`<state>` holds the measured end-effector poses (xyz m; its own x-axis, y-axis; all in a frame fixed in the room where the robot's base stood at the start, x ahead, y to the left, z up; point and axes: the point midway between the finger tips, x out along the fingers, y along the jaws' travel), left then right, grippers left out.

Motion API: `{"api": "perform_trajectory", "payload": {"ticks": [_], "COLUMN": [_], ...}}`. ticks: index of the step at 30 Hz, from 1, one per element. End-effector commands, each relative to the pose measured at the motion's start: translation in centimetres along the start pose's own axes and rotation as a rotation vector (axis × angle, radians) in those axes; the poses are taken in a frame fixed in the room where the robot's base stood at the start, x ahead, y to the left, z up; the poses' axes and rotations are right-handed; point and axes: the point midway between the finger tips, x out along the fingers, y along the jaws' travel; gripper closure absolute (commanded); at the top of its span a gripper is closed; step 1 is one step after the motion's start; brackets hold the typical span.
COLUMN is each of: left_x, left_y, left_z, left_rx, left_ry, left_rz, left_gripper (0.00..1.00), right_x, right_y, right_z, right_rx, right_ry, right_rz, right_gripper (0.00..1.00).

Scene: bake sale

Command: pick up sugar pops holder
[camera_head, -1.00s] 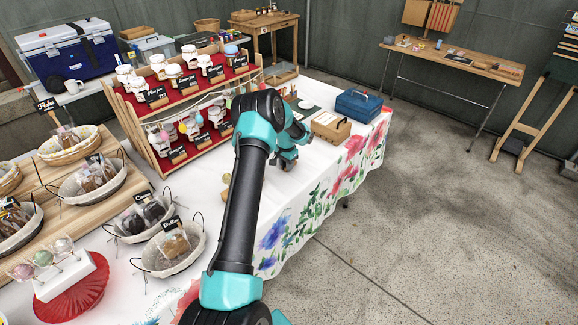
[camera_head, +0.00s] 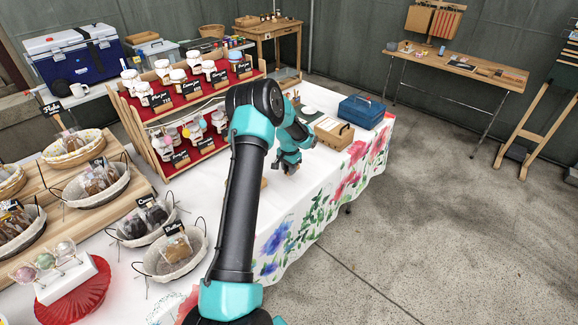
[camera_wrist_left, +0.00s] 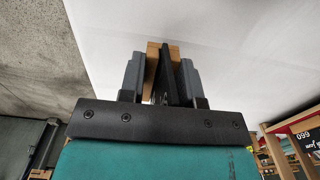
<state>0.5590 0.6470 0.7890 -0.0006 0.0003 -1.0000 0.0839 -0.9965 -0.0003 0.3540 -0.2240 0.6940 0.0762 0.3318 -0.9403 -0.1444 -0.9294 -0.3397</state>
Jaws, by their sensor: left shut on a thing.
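My left gripper (camera_head: 290,168) is low over the white tablecloth, in front of the jar rack's right end. In the left wrist view, its two grey fingers (camera_wrist_left: 163,70) are shut on a small holder with a wooden part (camera_wrist_left: 152,62) and a black board (camera_wrist_left: 174,72). I take this to be the sugar pops holder; its writing cannot be read. My right gripper is not in view.
A tiered rack (camera_head: 163,110) of jars with black signs stands behind my left arm. A brown box (camera_head: 334,134) and a blue box (camera_head: 361,112) sit to the gripper's right. Baskets (camera_head: 170,262) and a white pop stand (camera_head: 65,283) on a red base are at lower left.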

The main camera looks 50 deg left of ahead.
Motion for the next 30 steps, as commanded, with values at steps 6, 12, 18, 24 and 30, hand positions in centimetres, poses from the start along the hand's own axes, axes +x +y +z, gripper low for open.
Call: {"api": "perform_trajectory", "payload": {"ticks": [6, 12, 18, 24, 30], "left_x": [-0.4, -0.8, -1.0, -1.1, -1.2], "left_y": [2.9, 5.6, 7.7, 8.7, 8.9], "left_z": [2.9, 5.7, 7.9, 8.9, 9.1], "left_rx": [0.003, 0.003, 0.001, 0.000, 0.000], "left_ry": [-0.001, -0.002, -0.001, 0.000, 0.001], "left_rz": [0.001, 0.001, 0.001, 0.001, 0.000], "left_gripper": [0.92, 0.92, 0.92, 0.92, 0.92], "right_x": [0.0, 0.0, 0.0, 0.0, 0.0], "right_y": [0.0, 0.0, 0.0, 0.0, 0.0], "right_z": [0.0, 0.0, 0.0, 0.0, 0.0], "right_rx": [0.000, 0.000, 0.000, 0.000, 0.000], "right_ry": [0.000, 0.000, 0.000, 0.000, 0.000], "right_rz": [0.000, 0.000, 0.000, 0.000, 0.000], "right_gripper": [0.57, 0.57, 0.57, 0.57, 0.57]}}
